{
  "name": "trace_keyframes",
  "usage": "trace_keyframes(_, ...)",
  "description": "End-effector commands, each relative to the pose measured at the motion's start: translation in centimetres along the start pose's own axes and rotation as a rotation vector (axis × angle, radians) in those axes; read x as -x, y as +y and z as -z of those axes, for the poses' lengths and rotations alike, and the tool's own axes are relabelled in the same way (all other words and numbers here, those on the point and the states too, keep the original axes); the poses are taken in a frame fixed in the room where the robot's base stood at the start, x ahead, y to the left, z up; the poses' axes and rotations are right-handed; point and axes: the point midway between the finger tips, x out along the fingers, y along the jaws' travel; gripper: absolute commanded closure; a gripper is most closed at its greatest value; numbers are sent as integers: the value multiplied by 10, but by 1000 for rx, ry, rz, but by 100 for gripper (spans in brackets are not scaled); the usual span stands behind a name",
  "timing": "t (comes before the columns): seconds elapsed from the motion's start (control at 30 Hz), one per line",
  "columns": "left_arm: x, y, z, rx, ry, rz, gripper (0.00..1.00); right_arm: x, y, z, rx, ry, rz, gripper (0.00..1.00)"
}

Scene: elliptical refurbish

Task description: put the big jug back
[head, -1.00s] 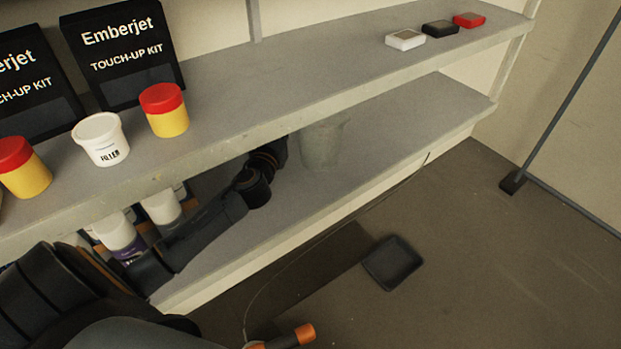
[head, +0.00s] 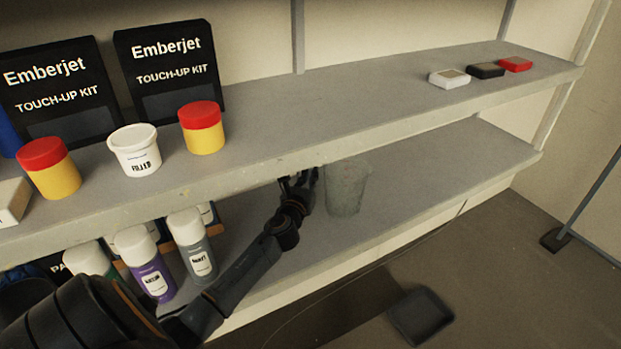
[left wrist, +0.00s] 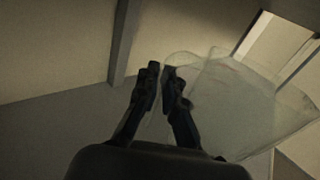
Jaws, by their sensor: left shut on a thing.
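The big jug (head: 346,190) is a translucent grey, tapered vessel. It is upright at the lower shelf (head: 430,180), in the middle of the head view; I cannot tell whether its base touches the shelf. My left gripper (head: 303,182) reaches in under the upper shelf and is shut on the jug's left side. In the left wrist view the fingers (left wrist: 163,75) are close together at the near edge of the clear jug (left wrist: 240,105). The exact part between the fingers is hard to make out. My right gripper is not in view.
Spray cans (head: 150,272) stand left on the lower shelf, close to my left arm. The upper shelf (head: 330,110) overhangs it, with tubs, a white filler pot (head: 135,150) and small boxes (head: 485,70). The lower shelf is clear right of the jug. A dark tray (head: 420,316) lies on the floor.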

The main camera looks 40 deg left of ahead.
Motion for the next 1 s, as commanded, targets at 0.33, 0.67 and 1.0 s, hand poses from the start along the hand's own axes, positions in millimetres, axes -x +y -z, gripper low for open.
trace_keyframes(0.33, 0, 0, 3, 0, -1, 0, 91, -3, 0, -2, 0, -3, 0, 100)
trace_keyframes(0.67, 0, 0, 2, 0, -1, -1, 70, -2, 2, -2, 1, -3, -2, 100)
trace_keyframes(1.0, 29, 0, 0, -2, 2, 1, 70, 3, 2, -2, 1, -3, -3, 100)
